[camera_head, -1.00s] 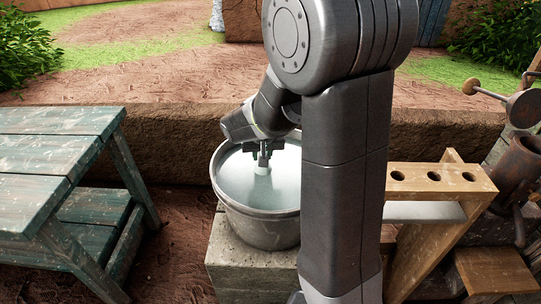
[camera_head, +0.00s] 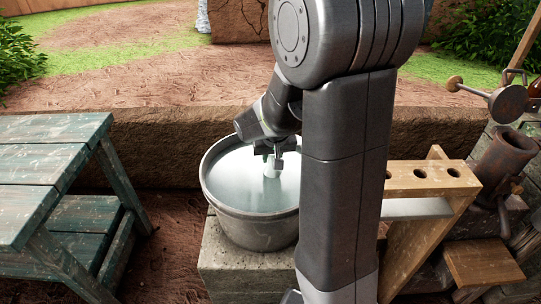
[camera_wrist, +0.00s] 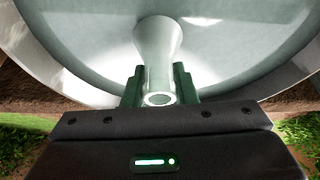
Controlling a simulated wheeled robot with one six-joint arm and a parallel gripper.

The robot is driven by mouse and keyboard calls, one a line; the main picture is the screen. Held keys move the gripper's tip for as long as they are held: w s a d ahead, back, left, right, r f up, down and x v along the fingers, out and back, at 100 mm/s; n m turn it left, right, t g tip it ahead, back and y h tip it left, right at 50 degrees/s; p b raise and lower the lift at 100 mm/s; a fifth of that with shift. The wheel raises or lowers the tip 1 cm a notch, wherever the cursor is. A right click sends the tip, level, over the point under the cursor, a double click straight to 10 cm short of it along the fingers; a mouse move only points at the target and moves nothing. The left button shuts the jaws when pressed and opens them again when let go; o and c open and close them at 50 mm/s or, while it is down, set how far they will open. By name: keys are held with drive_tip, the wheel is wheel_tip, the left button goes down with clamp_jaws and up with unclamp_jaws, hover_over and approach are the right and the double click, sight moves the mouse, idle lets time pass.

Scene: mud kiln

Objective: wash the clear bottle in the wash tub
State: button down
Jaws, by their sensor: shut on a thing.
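The wash tub (camera_head: 214,190) is a round grey metal tub with pale, cloudy water, standing on a stone block. My gripper (camera_head: 274,160) is over the tub and points down. It is shut on the clear bottle (camera_head: 272,168), which is held neck up with its lower part at or in the water. In the wrist view the bottle (camera_wrist: 157,45) sits between the two dark fingers (camera_wrist: 159,88), its open mouth towards the camera. How deep the bottle's base lies is hard to tell.
A worn green wooden table (camera_head: 50,150) stands at the left. A wooden rack with holes (camera_head: 435,178) is at the right of my arm. A rusty metal cylinder (camera_head: 505,158) stands farther right. A low mud wall (camera_head: 160,140) runs behind the tub.

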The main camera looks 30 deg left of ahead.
wheel_tip(320, 180, up, 18)
drive_tip(key=p, duration=1.2)
drive_tip(key=shift+f+p, duration=0.25)
drive_tip(key=shift+p, duration=0.15)
